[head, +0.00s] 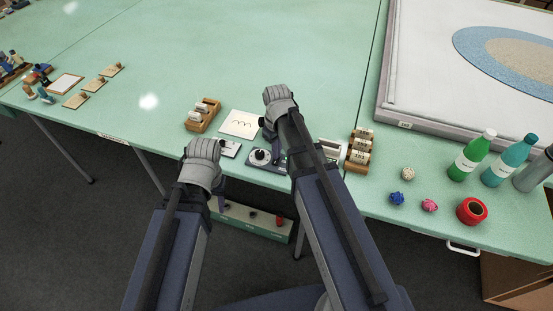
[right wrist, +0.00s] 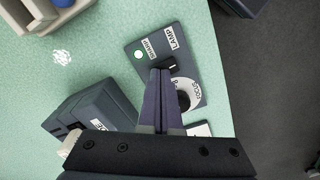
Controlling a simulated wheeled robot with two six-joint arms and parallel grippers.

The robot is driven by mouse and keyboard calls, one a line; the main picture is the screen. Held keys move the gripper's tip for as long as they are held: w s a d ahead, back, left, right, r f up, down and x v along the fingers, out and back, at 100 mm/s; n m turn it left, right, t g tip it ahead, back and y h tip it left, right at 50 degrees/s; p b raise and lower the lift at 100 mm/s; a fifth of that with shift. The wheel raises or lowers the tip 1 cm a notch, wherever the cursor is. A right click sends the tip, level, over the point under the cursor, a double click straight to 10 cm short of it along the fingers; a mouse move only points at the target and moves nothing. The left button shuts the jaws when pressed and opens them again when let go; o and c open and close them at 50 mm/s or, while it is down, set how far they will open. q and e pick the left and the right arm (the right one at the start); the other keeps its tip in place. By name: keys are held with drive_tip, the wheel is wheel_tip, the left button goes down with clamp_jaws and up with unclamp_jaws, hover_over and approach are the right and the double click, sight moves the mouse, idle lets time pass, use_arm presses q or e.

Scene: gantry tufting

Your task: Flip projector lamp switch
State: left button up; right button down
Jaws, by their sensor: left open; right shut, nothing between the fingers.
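The dark projector control panel (right wrist: 150,38) lies on the green table in the right wrist view. In the head view the panel (head: 262,168) is partly hidden by my right arm. My right gripper (right wrist: 160,71) is shut and empty, its fingertips right beside the switch; I cannot tell whether they touch. It also shows in the head view (head: 277,92). My left gripper (head: 203,148) is open and empty near the table's front edge, left of the panel.
A wooden holder (head: 203,115) and a white card (head: 240,123) lie behind the panel. A wooden rack (head: 357,152) stands to its right. Bottles, yarn balls and red tape (head: 471,211) are further right. The table's left-middle is clear.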

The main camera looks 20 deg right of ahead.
drive_tip(key=shift+f, duration=0.25)
drive_tip(key=shift+r, duration=0.15)
wheel_tip(320, 180, up, 7)
drive_tip(key=p, duration=0.7)
idle(0.3)
drive_tip(key=s+a+m+h, duration=0.1)
drive_tip(key=s+a, duration=0.9)
drive_tip(key=s, duration=0.4)
drive_tip(key=shift+s+a, duration=0.2)
drive_tip(key=shift+a, duration=0.05)
